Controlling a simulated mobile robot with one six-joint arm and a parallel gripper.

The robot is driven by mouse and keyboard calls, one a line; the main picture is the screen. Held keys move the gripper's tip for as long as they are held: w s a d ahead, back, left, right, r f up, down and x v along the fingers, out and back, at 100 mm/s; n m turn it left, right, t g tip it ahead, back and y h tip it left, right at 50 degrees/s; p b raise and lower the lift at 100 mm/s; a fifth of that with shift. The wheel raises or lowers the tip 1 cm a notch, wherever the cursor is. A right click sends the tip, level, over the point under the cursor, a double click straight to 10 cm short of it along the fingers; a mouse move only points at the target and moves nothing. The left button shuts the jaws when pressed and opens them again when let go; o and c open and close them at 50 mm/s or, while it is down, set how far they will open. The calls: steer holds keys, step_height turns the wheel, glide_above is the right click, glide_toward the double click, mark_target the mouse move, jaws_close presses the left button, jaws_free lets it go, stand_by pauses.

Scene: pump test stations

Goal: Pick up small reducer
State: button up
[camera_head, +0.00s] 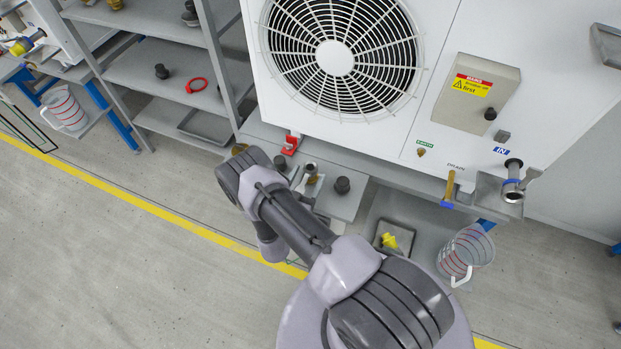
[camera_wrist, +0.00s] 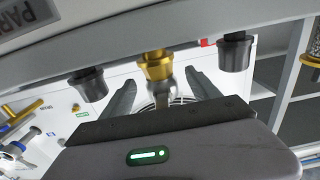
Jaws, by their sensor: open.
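A brass fitting with a narrower grey end, apparently the small reducer (camera_wrist: 156,66), stands on the low shelf. In the wrist view, which looks upside down, it is between and just beyond my fingertips. My gripper (camera_wrist: 160,88) is open, with one finger on each side and a visible gap to the brass part. In the head view my gripper (camera_head: 308,183) is low over the shelf, and the fitting is partly hidden there. Black fittings flank it: one on the left (camera_wrist: 88,84) and one on the right (camera_wrist: 235,52) in the wrist view.
The shelf (camera_head: 345,205) lies below the fan unit (camera_head: 440,90). A red valve (camera_head: 290,143) is close behind the fittings. A tray with a yellow part (camera_head: 390,241) and a jug (camera_head: 466,252) are to the right. A grey rack (camera_head: 160,70) stands left. The floor in front is clear.

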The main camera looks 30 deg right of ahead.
steer(key=shift+r, duration=0.1)
steer(key=c, duration=1.2)
